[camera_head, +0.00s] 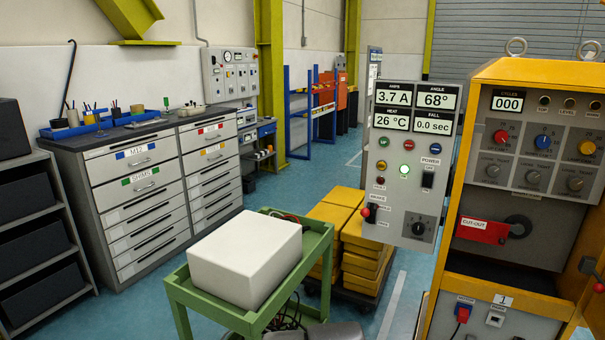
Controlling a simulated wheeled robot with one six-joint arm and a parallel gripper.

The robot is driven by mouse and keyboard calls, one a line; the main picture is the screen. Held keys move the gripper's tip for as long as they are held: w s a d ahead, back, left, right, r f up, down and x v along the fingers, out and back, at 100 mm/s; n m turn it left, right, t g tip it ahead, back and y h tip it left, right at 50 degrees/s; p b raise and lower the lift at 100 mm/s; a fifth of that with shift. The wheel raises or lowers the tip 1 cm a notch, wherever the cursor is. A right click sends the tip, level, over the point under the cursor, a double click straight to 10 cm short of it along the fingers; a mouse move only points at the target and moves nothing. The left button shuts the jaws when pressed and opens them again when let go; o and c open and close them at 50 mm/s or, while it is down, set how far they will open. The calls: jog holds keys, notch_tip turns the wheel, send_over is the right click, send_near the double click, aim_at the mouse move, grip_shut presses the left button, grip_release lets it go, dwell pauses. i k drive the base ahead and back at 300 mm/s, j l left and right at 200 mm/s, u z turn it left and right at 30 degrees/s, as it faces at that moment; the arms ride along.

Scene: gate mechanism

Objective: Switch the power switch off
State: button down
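The power switch (428,180) is a small black rocker under the label POWER, on the right side of a grey control panel (390,215). Its exact tilt is too small to tell. A green lamp (404,170) to its left glows. Displays above it (413,110) read 3.7 A, 68°, 26 °C and 0.0 sec. A red-knobbed lever (367,212) and a black rotary knob (418,228) sit lower on the panel. My gripper is not in view; a grey rounded part, seemingly of my arm, shows at the bottom edge.
A green cart (212,306) with a white box (247,259) stands in front, left of the panel. Yellow crates (362,265) are stacked behind it. An orange machine (480,150) stands close on the right. Blue floor (110,315) is free at left.

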aim_at(427, 179)
jog(key=z, duration=0.95)
